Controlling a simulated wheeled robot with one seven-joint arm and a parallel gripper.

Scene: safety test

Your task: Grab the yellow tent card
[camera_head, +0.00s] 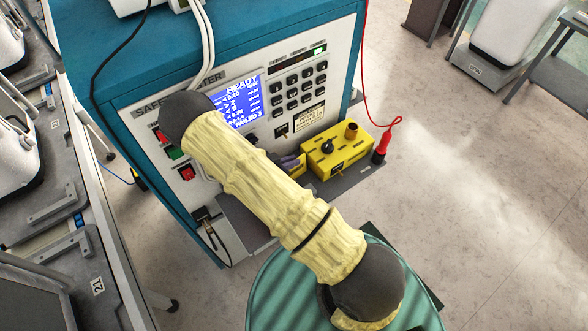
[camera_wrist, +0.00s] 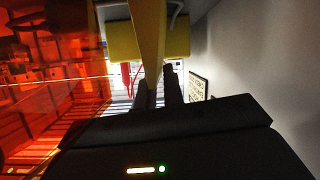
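The wrist view shows a bright yellow wedge (camera_wrist: 149,42), which looks like the tent card. It narrows towards the dark fingers of my gripper (camera_wrist: 157,90). The fingers are close together and the tip of the wedge is at the gap between them. I cannot tell whether they press on it. In the head view my arm hides most of my gripper (camera_head: 290,162), which is low at the tester's front. A small yellow patch beside it may be the card, mostly hidden.
A yellow box with knobs (camera_head: 338,151) stands just right of my gripper on the grey shelf (camera_head: 352,180) of the teal safety tester (camera_head: 110,65). A red plug (camera_head: 381,148) on a red cable is near the shelf's right end. Open floor lies to the right.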

